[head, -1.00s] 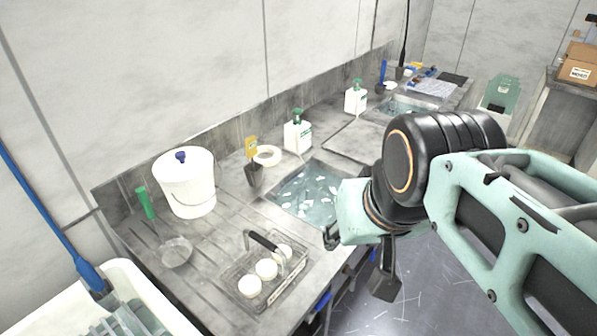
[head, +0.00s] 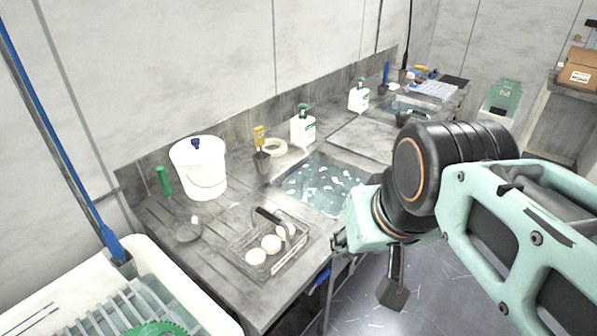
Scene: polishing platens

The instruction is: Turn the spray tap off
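I cannot make out the spray tap for certain. A thin dark upright pipe or hose (head: 409,30) rises at the far end of the bench, by the back wall, and may belong to it. Water with pale flecks lies in the near sink (head: 318,186). A second, smaller sink (head: 412,107) lies farther back, partly hidden by my arm. My gripper (head: 392,288) hangs below my wrist, over the floor in front of the bench and well away from the upright pipe. Its fingers are mostly hidden, so its opening does not show.
On the bench stand a white bucket (head: 200,172), white pump bottles (head: 303,127), a wire basket (head: 240,262) of white discs, a yellow-handled tool (head: 259,137) and a glass dish (head: 187,230). A white tub (head: 190,290) is at lower left. Boxes (head: 579,72) stand at far right. Floor right of the bench is open.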

